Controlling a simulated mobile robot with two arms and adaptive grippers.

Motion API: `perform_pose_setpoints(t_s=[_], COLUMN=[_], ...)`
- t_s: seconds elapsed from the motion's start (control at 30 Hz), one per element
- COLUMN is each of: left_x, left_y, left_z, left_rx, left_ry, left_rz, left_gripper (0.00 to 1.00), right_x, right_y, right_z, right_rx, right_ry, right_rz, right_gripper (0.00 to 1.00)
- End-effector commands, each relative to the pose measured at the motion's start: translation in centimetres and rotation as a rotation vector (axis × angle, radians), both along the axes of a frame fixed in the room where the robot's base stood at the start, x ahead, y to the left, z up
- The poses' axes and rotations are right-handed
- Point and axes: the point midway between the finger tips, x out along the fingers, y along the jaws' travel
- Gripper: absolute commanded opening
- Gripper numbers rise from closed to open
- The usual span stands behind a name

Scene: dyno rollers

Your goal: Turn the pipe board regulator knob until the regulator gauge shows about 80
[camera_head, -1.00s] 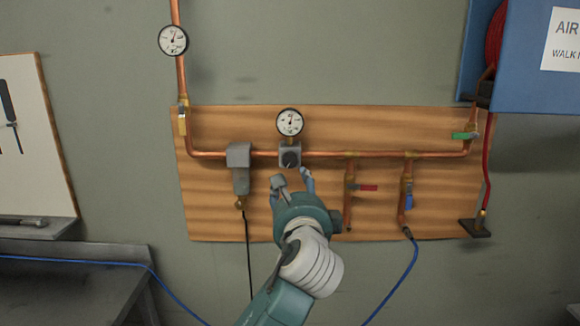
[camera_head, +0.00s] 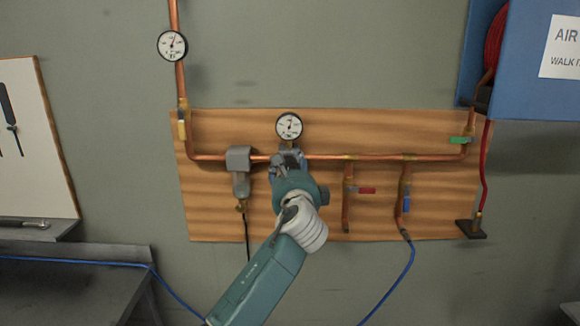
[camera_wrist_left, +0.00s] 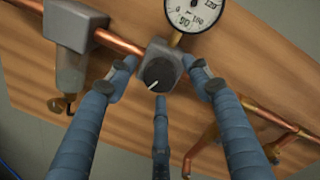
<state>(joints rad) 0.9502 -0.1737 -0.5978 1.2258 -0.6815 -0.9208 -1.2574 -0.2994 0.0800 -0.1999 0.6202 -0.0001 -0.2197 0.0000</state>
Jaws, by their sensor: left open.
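The regulator gauge (camera_head: 289,126) is a white round dial above the pipe on the wooden board (camera_head: 400,124); its lower part shows in the left wrist view (camera_wrist_left: 195,12). Its exact reading is too small to tell. The regulator knob (camera_wrist_left: 158,74) is a dark round knob with a white mark on a grey block below the gauge. My left gripper (camera_head: 286,162) is open in front of the regulator and hides the knob in the head view. In the wrist view its fingers (camera_wrist_left: 163,75) stand around the knob, with a gap at either side. My right gripper is not in view.
A grey filter unit (camera_head: 240,170) sits left of the regulator. A red-handled valve (camera_head: 366,190), a blue-handled valve (camera_head: 406,202) and a green-handled valve (camera_head: 461,140) are to the right. Another gauge (camera_head: 172,46) sits upper left. A blue cabinet (camera_head: 535,85) is upper right.

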Motion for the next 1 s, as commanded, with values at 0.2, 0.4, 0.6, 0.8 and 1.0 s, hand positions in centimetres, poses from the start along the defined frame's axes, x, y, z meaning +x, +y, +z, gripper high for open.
perform_pose_setpoints(t_s=[0.2,0.4,0.6,0.8,1.0], left_x=[0.0,-0.01,-0.01,-0.02,-0.04], left_y=[-0.02,-0.01,-0.01,-0.02,-0.07], left_z=[-0.01,-0.03,-0.04,-0.1,-0.14], left_rx=[-0.001,0.0,-0.005,-0.055,-0.18], left_ry=[0.0,0.0,0.0,0.001,0.001], left_rz=[0.0,0.0,0.001,0.0,0.0], left_gripper=[0.5,0.11,0.06,0.05,0.05], right_x=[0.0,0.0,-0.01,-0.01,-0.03], right_y=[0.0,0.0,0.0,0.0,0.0], right_z=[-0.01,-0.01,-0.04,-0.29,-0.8], right_rx=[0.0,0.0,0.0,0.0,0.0], right_ry=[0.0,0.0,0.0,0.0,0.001], right_rz=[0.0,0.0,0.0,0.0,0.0], right_gripper=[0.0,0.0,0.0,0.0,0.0])
